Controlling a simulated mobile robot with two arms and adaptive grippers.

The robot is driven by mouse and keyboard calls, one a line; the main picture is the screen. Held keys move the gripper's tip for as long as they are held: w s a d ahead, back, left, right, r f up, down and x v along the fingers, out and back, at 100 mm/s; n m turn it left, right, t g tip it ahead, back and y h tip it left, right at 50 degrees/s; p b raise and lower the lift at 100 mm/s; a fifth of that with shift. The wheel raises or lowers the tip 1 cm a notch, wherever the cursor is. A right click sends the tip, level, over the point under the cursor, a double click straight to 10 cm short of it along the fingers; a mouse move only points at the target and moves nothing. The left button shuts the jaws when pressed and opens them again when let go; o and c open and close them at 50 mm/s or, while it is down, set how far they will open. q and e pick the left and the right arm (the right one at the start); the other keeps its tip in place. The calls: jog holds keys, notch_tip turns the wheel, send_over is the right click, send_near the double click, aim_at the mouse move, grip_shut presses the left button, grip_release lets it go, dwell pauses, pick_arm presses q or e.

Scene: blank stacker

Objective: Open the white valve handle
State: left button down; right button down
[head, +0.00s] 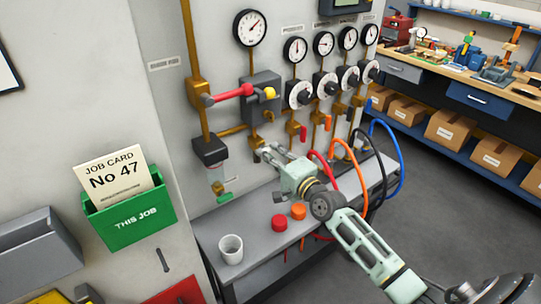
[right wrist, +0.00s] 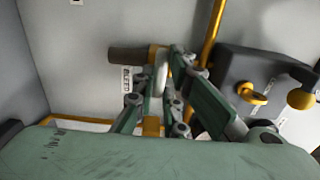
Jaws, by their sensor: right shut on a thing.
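The white valve handle (right wrist: 161,72) shows in the right wrist view as a small pale piece between my fingers. It sits beside a brass collar (right wrist: 153,52) and a dark brown cylindrical end, near a label that seems to read BLEED. My right gripper (right wrist: 160,88) is shut on this handle. In the head view my right gripper (head: 266,151) reaches the wall pipework just below the grey box, and its fingers largely hide the handle there. My left gripper is in neither view.
A red lever (head: 233,93) and a yellow knob (head: 270,93) stick out above my gripper. Several gauges and dial regulators line the wall to the right. Coloured hoses (head: 349,165) loop close beside my right arm. A grey shelf (head: 245,225) below holds a white cup (head: 230,249) and red and orange caps.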

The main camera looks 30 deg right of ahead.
jog(key=shift+n, duration=0.3)
jog(key=n, duration=0.9)
jog(key=n+p, duration=0.1)
jog(key=n, duration=0.3)
jog(key=shift+f, duration=0.1)
jog(key=shift+n, duration=2.2)
jog(key=c, duration=1.8)
grip_release()
